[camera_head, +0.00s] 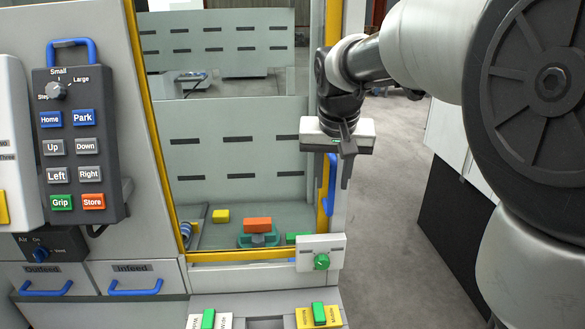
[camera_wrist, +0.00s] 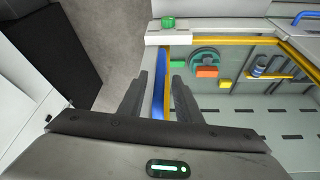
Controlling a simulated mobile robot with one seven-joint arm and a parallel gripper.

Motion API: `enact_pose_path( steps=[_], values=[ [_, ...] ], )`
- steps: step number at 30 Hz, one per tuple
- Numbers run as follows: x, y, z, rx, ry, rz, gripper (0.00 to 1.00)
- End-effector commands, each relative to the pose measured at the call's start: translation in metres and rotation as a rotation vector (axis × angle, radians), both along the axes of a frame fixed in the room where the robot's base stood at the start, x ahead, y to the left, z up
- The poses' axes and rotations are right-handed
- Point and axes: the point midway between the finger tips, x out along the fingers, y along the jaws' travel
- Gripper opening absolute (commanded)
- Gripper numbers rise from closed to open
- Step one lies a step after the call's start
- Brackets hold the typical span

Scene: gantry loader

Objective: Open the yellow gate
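The yellow gate (camera_head: 158,130) is a yellow-framed opening in the front of the machine, and it looks closed. Its frame also shows in the wrist view (camera_wrist: 228,40). A blue vertical handle (camera_head: 329,184) is on its right side. My gripper (camera_head: 346,160) is at the handle, over the gate's right edge. In the wrist view my gripper (camera_wrist: 159,78) is open, and the blue handle (camera_wrist: 158,88) shows between its two dark fingers. I see no clear contact. The depth of the fingers around the handle is hard to tell.
Behind the gate are an orange block (camera_head: 257,224) on a teal holder and a yellow block (camera_head: 220,216). A white box with a green knob (camera_head: 321,262) is at the gate's lower right. A button panel (camera_head: 76,145) is at left. Grey floor (camera_head: 400,200) is free at right.

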Motion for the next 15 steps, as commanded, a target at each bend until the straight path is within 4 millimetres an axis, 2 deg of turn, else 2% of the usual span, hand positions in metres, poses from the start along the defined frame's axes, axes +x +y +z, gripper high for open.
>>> enact_pose_path(
  steps=[1, 6, 15],
  values=[
    [0.004, -0.001, -0.011, 0.000, 0.004, 0.000, 0.31],
    [0.013, -0.003, -0.035, -0.001, 0.003, -0.001, 0.31],
    [0.020, -0.005, -0.047, 0.000, -0.001, 0.000, 0.31]
  ],
)
